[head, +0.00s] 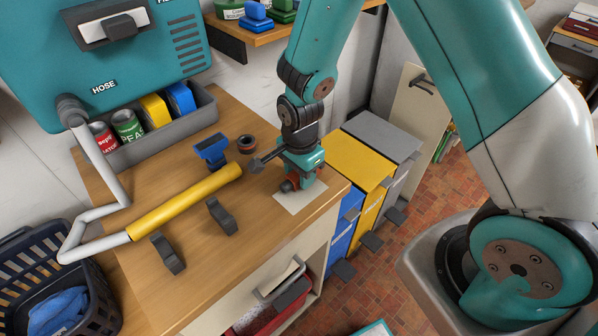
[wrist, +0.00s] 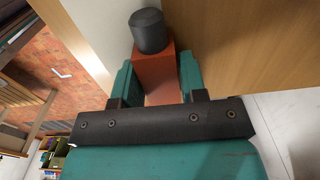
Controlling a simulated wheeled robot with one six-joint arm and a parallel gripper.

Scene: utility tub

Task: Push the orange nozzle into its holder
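The orange nozzle (wrist: 160,72) is a block with a dark round tip. In the wrist view it sits between the two teal fingers of my gripper (wrist: 158,82), which appear shut on it. In the head view my gripper (head: 299,181) points down over a white sheet (head: 301,197) at the worktop's right end, and small orange parts show at its fingers. A dark ring with an orange inside (head: 247,144), which looks like the holder, lies on the worktop left of my gripper. Whether the nozzle touches the sheet I cannot tell.
A blue part (head: 211,151) stands left of the ring. A yellow tube (head: 186,201) on a grey hose and two grey clips (head: 221,216) are in front of it. A grey bin with cans (head: 160,132) stands behind. Yellow and grey cabinets (head: 356,160) adjoin the right edge.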

